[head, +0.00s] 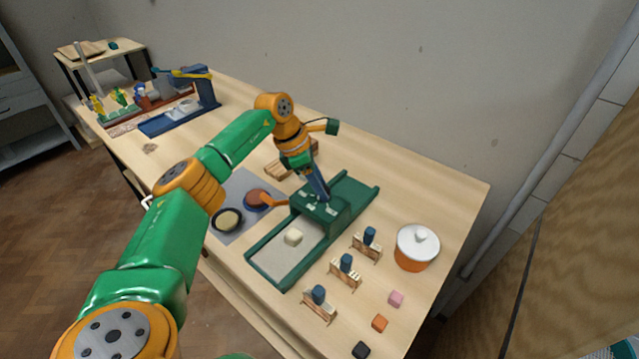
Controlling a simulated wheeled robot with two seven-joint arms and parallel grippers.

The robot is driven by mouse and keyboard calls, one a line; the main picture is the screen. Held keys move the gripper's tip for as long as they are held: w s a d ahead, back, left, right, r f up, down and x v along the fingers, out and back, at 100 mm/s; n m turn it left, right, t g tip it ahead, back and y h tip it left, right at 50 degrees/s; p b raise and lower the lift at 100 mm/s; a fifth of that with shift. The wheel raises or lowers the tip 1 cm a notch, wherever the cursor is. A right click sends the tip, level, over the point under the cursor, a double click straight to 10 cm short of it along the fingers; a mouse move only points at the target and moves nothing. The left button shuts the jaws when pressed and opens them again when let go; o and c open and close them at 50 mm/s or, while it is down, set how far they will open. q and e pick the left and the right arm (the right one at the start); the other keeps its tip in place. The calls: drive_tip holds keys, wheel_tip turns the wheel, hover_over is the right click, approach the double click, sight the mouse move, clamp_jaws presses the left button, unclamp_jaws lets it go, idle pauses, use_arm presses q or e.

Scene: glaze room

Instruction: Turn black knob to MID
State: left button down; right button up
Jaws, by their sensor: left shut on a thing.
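A green machine (264,250) with a long pale bed stands on the table, and a raised green housing (342,214) crosses its middle. Small white marks (309,196) show on top of the housing. My left gripper (325,200) comes down onto the housing top among these marks, tilted. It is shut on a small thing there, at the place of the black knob. The knob is hidden or too small to make out, so I cannot tell which mark it points to. My right gripper is not in view.
Several small wooden stands with blue tops (346,262) line the machine's right side. A grey mat (240,186) with round dishes lies left. A blue frame (208,92) stands far back.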

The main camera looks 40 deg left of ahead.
use_arm(q)
drive_tip(key=shift+c, duration=2.3)
unclamp_jaws()
drive_tip(key=shift+d, duration=0.1)
drive_tip(key=b+v, duration=0.1)
drive_tip(key=v, duration=0.5)
drive_tip(key=shift+r, duration=0.15)
drive_tip(key=shift+s+r, duration=0.1)
drive_tip(key=shift+r, duration=0.25)
drive_tip(key=shift+a, duration=0.25)
